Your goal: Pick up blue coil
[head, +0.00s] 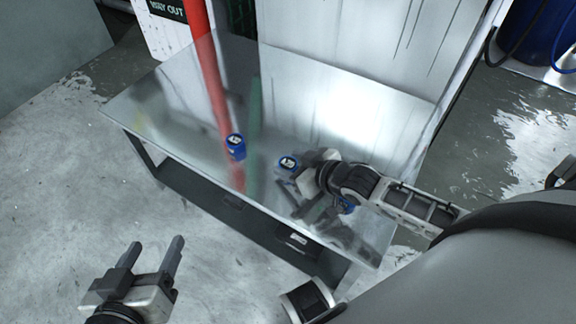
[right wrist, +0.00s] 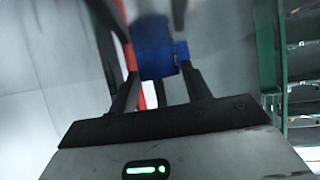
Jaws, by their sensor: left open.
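One blue coil (head: 236,146) with a pale label on top stands on the shiny metal table, left of my right gripper. My left gripper (head: 152,262) is open and empty, low at the left over the floor, away from the table.
The metal table (head: 165,105) has free room to the left and at the back. Red and green streaks on it look like reflections. A pale panel (head: 340,45) stands behind the table. A blue drum (head: 540,35) is at the far right.

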